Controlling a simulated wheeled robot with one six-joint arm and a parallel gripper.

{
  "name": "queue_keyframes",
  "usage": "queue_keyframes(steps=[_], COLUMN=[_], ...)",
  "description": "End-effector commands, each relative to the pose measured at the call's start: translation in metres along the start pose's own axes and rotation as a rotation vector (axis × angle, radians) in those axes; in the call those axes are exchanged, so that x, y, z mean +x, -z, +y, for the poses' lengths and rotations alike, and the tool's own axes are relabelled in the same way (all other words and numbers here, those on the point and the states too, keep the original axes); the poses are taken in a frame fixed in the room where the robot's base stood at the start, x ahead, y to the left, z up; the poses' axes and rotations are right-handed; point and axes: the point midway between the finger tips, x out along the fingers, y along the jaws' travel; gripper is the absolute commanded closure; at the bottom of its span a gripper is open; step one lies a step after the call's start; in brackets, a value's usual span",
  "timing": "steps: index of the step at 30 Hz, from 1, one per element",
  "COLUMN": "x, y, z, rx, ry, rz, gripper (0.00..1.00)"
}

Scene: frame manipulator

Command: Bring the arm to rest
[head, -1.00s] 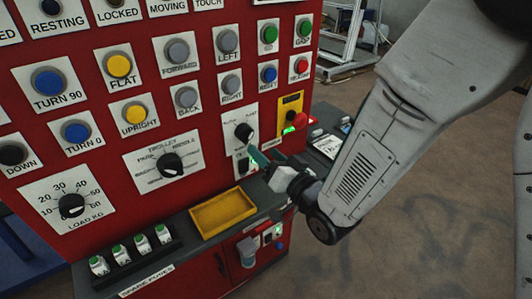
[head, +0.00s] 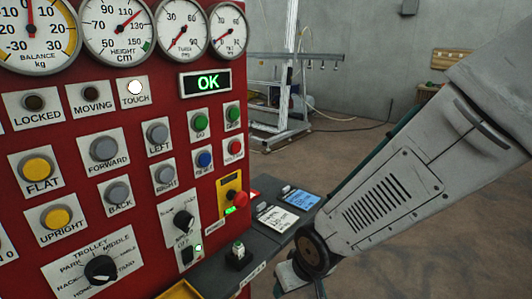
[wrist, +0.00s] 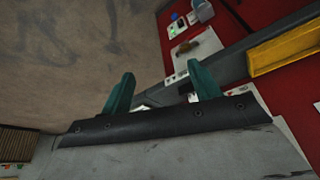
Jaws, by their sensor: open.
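My gripper (wrist: 162,76) shows in the wrist view as two teal fingers, spread apart with nothing held between them. In the head view its fingers are out of sight; my grey arm comes in from the right and its wrist end drops past the bottom edge, right of the console ledge. The red control panel (head: 135,145) fills the left of the head view. Its display (head: 208,82) reads OK in green, and the TOUCH lamp (head: 135,88) is lit white. The LOCKED lamp (head: 34,102) and MOVING lamp (head: 91,94) are dark.
The yellow tray (wrist: 285,48) is at the wrist view's right. Open floor (head: 350,160) lies right of the console.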

Motion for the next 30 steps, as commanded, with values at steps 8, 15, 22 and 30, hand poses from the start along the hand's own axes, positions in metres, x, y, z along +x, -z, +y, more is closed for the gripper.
queue_keyframes(steps=[8,15,22,30], x=[-0.123,-0.215,-0.254,-0.261], y=[-0.079,-0.138,-0.15,-0.152], z=[0.07,0.092,0.107,0.112], rx=[0.112,0.256,0.375,0.41], ry=[-0.074,-0.072,-0.111,-0.126], rz=[-0.321,-0.405,-0.269,-0.235], gripper=[0.38,0.38,0.38,0.38])
